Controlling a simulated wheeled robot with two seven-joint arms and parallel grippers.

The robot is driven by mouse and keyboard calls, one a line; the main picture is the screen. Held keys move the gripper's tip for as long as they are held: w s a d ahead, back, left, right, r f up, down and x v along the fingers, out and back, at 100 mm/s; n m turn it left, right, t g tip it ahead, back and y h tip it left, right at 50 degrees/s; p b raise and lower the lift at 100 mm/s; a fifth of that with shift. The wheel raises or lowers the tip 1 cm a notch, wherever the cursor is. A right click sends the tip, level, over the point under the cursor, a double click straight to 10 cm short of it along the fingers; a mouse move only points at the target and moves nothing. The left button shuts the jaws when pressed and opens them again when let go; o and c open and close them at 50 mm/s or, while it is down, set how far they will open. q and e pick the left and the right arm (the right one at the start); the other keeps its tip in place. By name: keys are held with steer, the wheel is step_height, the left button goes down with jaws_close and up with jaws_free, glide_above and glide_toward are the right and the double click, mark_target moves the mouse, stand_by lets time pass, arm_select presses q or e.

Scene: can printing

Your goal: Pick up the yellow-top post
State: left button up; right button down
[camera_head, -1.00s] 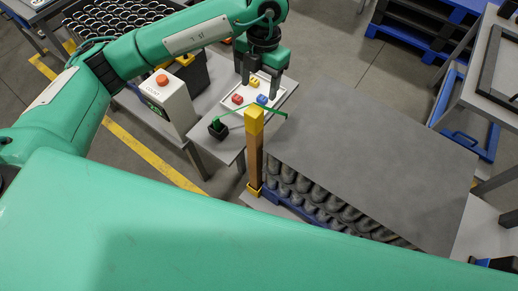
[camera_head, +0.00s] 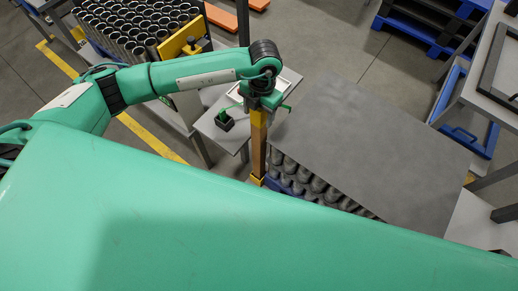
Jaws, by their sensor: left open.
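The yellow-top post (camera_head: 258,145) stands upright beside the left corner of the large grey board. It has a brown shaft, a yellow top and a yellow foot. My left gripper (camera_head: 262,106) is open, right at the yellow top, with its fingers pointing down. The gripper hides part of the top; I cannot tell whether the fingers touch it. My right gripper is not in view.
The grey board (camera_head: 365,140) covers rows of grey cans (camera_head: 305,182) beside the post. A small table (camera_head: 215,130) holds a white tray and a small black-based green item (camera_head: 224,121). A crate of dark cans (camera_head: 135,25) stands at upper left.

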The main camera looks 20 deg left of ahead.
arm_select(q)
steer(key=shift+f, duration=0.2)
steer(key=c, duration=1.3)
jaws_close()
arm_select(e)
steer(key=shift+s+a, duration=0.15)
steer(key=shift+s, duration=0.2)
arm_select(q)
steer(key=shift+r, duration=0.1)
